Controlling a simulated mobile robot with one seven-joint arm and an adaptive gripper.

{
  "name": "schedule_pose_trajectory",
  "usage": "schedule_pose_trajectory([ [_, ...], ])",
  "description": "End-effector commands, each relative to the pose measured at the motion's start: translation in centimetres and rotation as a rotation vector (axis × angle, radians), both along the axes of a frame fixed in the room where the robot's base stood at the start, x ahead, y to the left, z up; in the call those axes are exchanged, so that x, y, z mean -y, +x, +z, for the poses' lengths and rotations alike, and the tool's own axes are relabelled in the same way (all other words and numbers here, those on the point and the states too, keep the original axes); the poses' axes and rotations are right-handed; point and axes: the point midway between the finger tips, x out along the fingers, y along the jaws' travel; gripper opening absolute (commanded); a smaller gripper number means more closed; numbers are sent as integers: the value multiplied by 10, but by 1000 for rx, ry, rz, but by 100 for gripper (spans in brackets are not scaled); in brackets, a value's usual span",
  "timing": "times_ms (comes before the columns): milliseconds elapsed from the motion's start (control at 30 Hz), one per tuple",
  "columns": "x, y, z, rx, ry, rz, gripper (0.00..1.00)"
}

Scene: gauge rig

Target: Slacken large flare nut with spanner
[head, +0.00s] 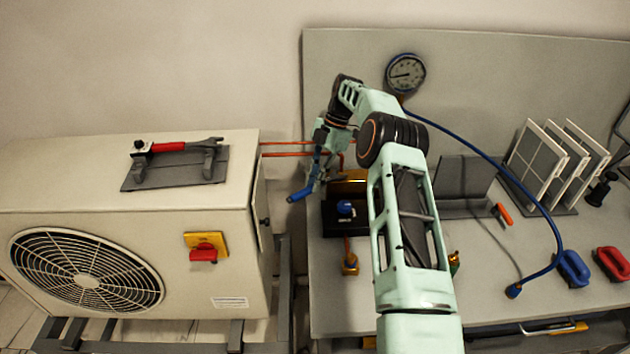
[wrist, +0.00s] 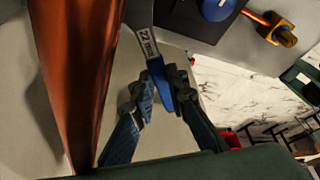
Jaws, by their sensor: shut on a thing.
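My gripper (head: 320,168) is shut on a blue-handled spanner (head: 299,195), in the gap between the white fan unit and the bench. In the wrist view, the spanner (wrist: 158,75) sits between my gripper's fingers (wrist: 163,96) and bears a "22 mm" label. Its jaw end is not clear in either view. Two copper pipes (head: 290,154) run from the fan unit toward the bench, behind my gripper. A copper pipe (wrist: 80,60) is large and close at the left of the wrist view. I cannot make out the large flare nut; my arm hides part of that area.
A red-handled spanner (head: 168,147) lies on a grey rack on the fan unit (head: 60,190). A dark block with a blue knob (head: 345,208) and a brass fitting (head: 349,262) are close by on the bench. A gauge (head: 405,73) with a blue hose stands behind my arm.

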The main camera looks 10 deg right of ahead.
Motion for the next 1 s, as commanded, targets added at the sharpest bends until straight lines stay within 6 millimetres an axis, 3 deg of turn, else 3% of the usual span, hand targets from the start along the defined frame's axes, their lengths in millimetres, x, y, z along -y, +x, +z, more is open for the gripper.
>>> schedule_pose_trajectory([
  [600, 10, -16, 1, 1, 0, 180, 0],
  [1000, 7, -10, 0, 2, 0, 118, 0],
])
